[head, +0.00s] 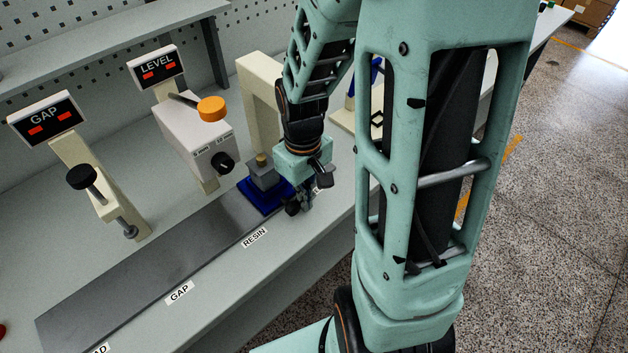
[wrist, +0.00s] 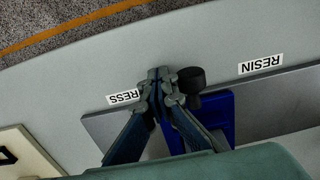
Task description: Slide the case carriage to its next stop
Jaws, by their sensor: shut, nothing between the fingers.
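The case carriage (head: 254,198) is a blue plate with a grey block and a brass-coloured top on the steel track (head: 150,255). It sits between the RESIN label (head: 255,237) and the "RESS" label (wrist: 124,96). The wrist view shows its blue plate (wrist: 224,112) and a black knob (wrist: 190,79) at its front edge. My gripper (head: 308,203) is shut and empty. In the wrist view its fingertips (wrist: 161,74) are beside the knob, on the "RESS" side, very close; I cannot tell whether they touch. My fingers partly hide the carriage.
The GAP label (head: 180,292) lies further left along the track. A GAP display (head: 45,118) and a LEVEL display (head: 156,66) stand behind, with a black-knobbed clamp (head: 82,176) and an orange-knobbed box (head: 190,140). A cream frame (head: 258,75) rises behind the carriage. The track left of the carriage is clear.

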